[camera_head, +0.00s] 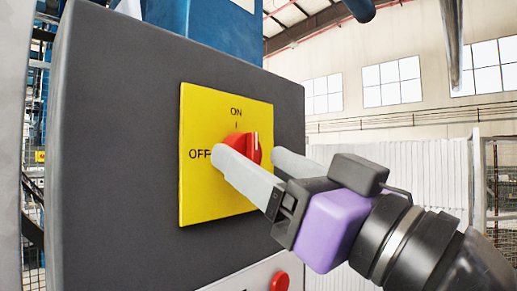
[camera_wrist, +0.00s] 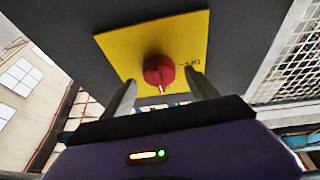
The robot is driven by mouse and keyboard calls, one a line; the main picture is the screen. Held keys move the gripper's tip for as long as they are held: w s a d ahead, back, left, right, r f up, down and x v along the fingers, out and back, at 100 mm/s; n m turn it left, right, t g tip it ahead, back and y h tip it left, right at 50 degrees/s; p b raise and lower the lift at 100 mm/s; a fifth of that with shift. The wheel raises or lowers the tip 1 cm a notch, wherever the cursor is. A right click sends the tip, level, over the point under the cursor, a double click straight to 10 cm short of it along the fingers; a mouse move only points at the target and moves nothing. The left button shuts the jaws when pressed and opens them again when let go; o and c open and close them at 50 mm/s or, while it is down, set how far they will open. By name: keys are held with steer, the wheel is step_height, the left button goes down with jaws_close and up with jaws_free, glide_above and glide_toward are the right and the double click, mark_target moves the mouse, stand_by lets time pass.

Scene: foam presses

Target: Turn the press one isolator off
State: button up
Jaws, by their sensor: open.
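The isolator is a red rotary knob (camera_head: 253,148) on a yellow plate (camera_head: 205,112) marked ON at the top and OFF at the left. The plate is on the face of a dark grey box (camera_head: 110,130). The knob's white line points up towards ON. In the wrist view the red knob (camera_wrist: 158,70) shows near the middle of the yellow plate (camera_wrist: 125,45), its white line pointing down. My gripper (camera_head: 252,158) is open, its grey fingers pointing at the plate, one on either side of the knob. The near finger hides part of the knob. I cannot tell whether either finger touches it.
A red push button (camera_head: 280,282) sits on a pale panel (camera_head: 245,280) low on the box, below my gripper. Blue machinery (camera_head: 215,30) rises behind the box.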

steer(key=shift+w+a+r, duration=0.2)
steer(key=shift+w+a, duration=0.1)
steer(key=shift+a, duration=0.1)
steer(key=shift+c, duration=0.2)
steer(key=c, duration=1.3)
